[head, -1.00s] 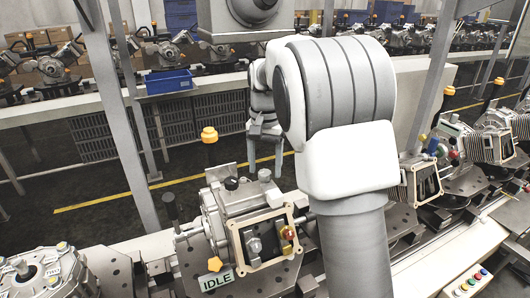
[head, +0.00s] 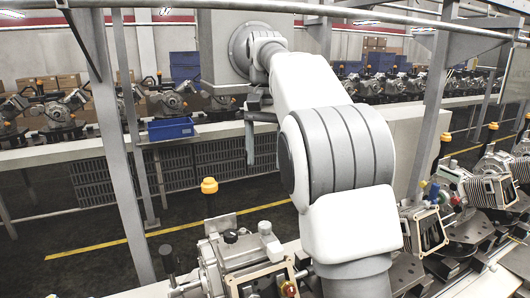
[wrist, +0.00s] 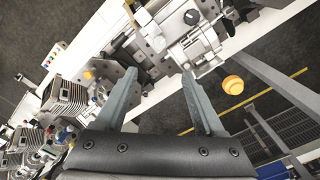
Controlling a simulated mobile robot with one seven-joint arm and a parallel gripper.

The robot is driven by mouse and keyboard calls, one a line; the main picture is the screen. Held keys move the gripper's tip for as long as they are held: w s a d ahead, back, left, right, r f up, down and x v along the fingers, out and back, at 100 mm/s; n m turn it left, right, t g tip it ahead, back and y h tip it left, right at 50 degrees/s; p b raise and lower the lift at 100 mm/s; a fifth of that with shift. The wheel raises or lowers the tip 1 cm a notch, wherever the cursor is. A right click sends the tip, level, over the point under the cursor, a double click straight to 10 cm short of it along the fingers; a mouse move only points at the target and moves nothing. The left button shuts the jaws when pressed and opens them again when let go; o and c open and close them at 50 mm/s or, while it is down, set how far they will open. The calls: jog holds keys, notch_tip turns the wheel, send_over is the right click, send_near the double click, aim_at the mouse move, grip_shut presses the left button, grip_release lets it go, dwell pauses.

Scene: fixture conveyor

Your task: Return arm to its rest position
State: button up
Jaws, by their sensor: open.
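My arm rises in the middle of the head view and bends over toward the back. My gripper (head: 262,140) hangs small beyond the arm's bend, above the floor gap between the two conveyor lines. In the wrist view my gripper (wrist: 158,88) shows two grey fingers spread apart with nothing between them. Below it lies a grey metal housing on its fixture (wrist: 195,45), which also stands at the bottom of the head view (head: 240,258). The gripper is clear of the housing and touches nothing that I can see.
An orange-topped post (head: 209,187) stands left of the arm. Grey uprights (head: 108,140) frame the left side. More housings (head: 480,185) sit along the line at right. A blue bin (head: 171,128) is on the back line. The dark floor between lines is clear.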

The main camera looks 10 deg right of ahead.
jog(key=shift+r, duration=0.3)
jog(key=shift+s, duration=0.1)
jog(key=s+f+n+t+b, duration=0.2)
jog(key=s, duration=0.5)
jog(key=s+f+n+t+b, duration=0.1)
jog(key=s+f+b, duration=0.15)
jog(key=s, duration=0.55)
jog(key=s+f+n+t+b, duration=0.2)
jog(key=s+f+n+b, duration=0.1)
jog(key=s+f, duration=1)
notch_tip(320, 180, down, 2)
jog(key=shift+s+a+f+n+t, duration=0.1)
jog(key=shift+s+a+n+t, duration=0.2)
jog(key=shift+s+a, duration=0.1)
